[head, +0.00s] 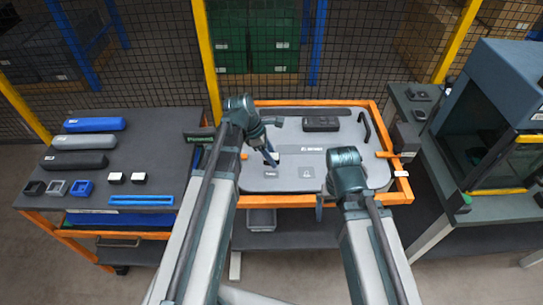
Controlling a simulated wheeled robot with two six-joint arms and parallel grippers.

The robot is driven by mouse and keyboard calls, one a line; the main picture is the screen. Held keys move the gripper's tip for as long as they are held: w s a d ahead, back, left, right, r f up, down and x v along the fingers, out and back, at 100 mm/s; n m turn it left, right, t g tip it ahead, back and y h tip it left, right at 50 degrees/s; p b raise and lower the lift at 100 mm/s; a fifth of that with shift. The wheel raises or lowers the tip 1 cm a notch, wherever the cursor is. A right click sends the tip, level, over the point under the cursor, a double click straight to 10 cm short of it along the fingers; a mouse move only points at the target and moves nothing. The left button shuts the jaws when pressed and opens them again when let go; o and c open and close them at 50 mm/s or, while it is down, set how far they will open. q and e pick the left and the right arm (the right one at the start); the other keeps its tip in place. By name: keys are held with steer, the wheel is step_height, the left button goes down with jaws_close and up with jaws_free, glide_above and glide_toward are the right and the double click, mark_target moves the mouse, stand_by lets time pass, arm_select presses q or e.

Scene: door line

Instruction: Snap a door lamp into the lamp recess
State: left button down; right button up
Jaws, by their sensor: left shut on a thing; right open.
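The door panel (350,180) lies flat and grey in an orange frame in the head view. Two small white-topped blocks, one (116,177) and another (138,178), that look like door lamps stand on the left table. My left gripper (273,158) is over the near left part of the door, shut on a small pale thing, probably a lamp, mostly hidden. My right gripper (319,210) is open at the door's near edge.
The left table (100,145) also holds blue, grey and black handles, small square cups and a blue strip. A black block (320,124) lies on the door's far part. A machine with an open front (490,120) stands at the right. A mesh fence runs behind.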

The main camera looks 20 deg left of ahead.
mark_target(275, 175)
arm_select(q)
steer(key=shift+f+b, duration=2.4)
steer(key=shift+f, duration=0.25)
steer(key=shift+f+b, duration=0.85)
